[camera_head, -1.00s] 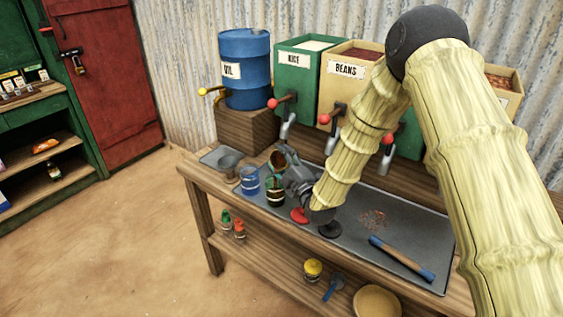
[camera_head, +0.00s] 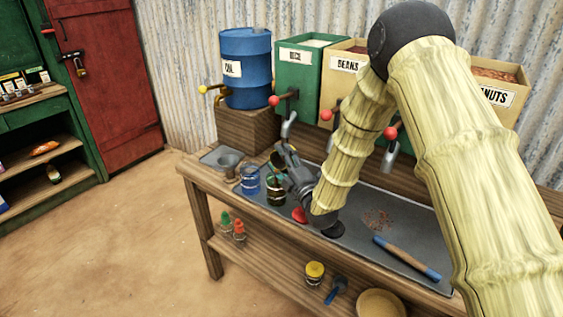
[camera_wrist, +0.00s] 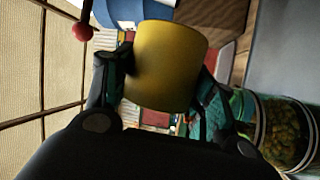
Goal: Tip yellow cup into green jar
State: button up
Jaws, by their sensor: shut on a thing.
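The yellow cup (camera_wrist: 165,65) is between the two fingers of my gripper (camera_wrist: 160,85) in the wrist view, and the gripper is shut on it. In the head view my gripper (camera_head: 284,165) is at the counter's left part, and the cup is mostly hidden there. The green jar (camera_head: 275,192) stands on the metal counter top just below the gripper. In the wrist view the jar (camera_wrist: 285,130) is at the lower right, clear-walled, with greenish-brown pieces inside. I cannot tell whether anything is passing from cup to jar.
A blue jar (camera_head: 249,180) stands left of the green jar, close to it. A red disc (camera_head: 299,215) lies right of the jar. A blue-ended stick (camera_head: 407,258) and scattered bits (camera_head: 378,219) lie further right on the counter.

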aim_at(276, 158)
jog(key=shift+s+a+f+n+y+b, duration=0.1)
jog(key=shift+s+f+n+y+b, duration=0.15)
jog(key=shift+f+n+b, duration=0.4)
jog(key=shift+s+a+f+n+y+b, duration=0.1)
jog(key=shift+s+f+n+y+b, duration=0.2)
jog(key=shift+b, duration=0.65)
jog(key=shift+s+a+r+n+y+b, duration=0.2)
jog(key=shift+n+y+b, duration=0.35)
jog(key=shift+n+b, duration=0.7)
jog(key=shift+s+a+r+n+y+b, duration=0.15)
jog(key=shift+s+n+y+b, duration=0.3)
jog(key=shift+n+b, duration=0.7)
jog(key=shift+s+a+r+n+y+b, duration=0.15)
jog(key=shift+n+y+b, duration=0.6)
jog(key=shift+b, duration=0.85)
jog(key=shift+a+r, duration=0.1)
jog(key=shift+r, duration=0.1)
jog(key=shift+w+r+p, duration=0.15)
jog(key=shift+r+p, duration=0.35)
jog(key=shift+p, duration=0.05)
jog(key=shift+w+r+p, duration=0.15)
jog(key=shift+r+p, duration=0.35)
jog(key=shift+p, duration=0.05)
jog(key=shift+f+b, duration=0.35)
jog(key=shift+b, duration=0.2)
jog(key=shift+f+b, duration=0.15)
jog(key=shift+b, duration=0.65)
jog(key=shift+f+b, duration=0.15)
jog(key=shift+b, duration=0.7)
jog(key=shift+b, duration=0.45)
